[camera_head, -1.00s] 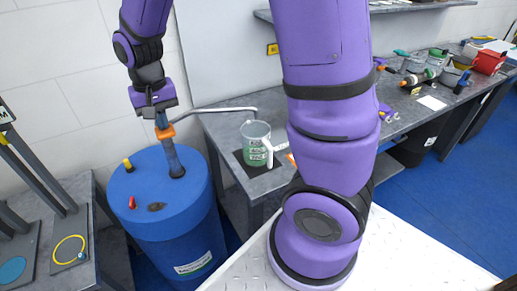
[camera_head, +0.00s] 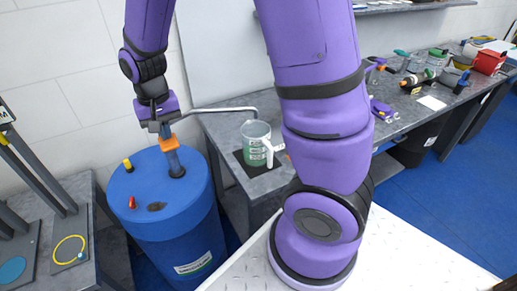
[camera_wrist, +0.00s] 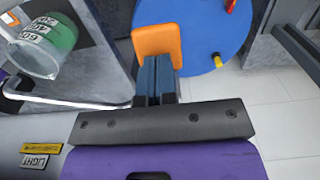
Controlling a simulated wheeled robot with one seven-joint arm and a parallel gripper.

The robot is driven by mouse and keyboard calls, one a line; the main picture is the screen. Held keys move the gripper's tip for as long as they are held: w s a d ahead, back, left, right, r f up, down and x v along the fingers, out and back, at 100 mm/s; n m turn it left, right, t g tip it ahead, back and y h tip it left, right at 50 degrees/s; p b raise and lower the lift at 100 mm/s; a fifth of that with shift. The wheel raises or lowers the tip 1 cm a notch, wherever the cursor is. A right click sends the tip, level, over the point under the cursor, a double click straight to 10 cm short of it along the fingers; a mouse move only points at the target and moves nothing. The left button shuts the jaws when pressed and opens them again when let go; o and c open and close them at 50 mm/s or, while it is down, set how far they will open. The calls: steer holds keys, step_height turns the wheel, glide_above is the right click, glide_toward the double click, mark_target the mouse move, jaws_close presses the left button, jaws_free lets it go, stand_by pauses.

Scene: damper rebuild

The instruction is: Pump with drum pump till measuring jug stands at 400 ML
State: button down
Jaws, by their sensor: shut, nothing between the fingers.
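The blue drum (camera_head: 186,221) stands at the left with the drum pump (camera_head: 175,162) upright in its lid. The pump's orange handle (camera_head: 169,144) is at its top. My gripper (camera_head: 166,132) is shut and empty, pointing down, its fingertips at the orange handle and seemingly touching it. In the wrist view, the shut fingers (camera_wrist: 155,78) end at the orange handle (camera_wrist: 157,42). The measuring jug (camera_head: 257,146) stands upright on a dark mat under the pump's spout (camera_head: 222,109) and holds green liquid. It also shows in the wrist view (camera_wrist: 45,45); its level against the marks is not clear.
A yellow cap (camera_head: 127,164) and a red peg (camera_head: 132,202) stand on the drum lid. A grey bench (camera_head: 222,124) carries the jug, with tools and a red box (camera_head: 488,62) farther right. A side table with a yellow ring (camera_head: 69,249) is at the left.

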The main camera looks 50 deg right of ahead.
steer(key=shift+f, duration=1.8)
steer(key=shift+r, duration=3.45)
steer(key=shift+f, duration=0.1)
steer(key=shift+f, duration=3.35)
steer(key=shift+r, duration=3.4)
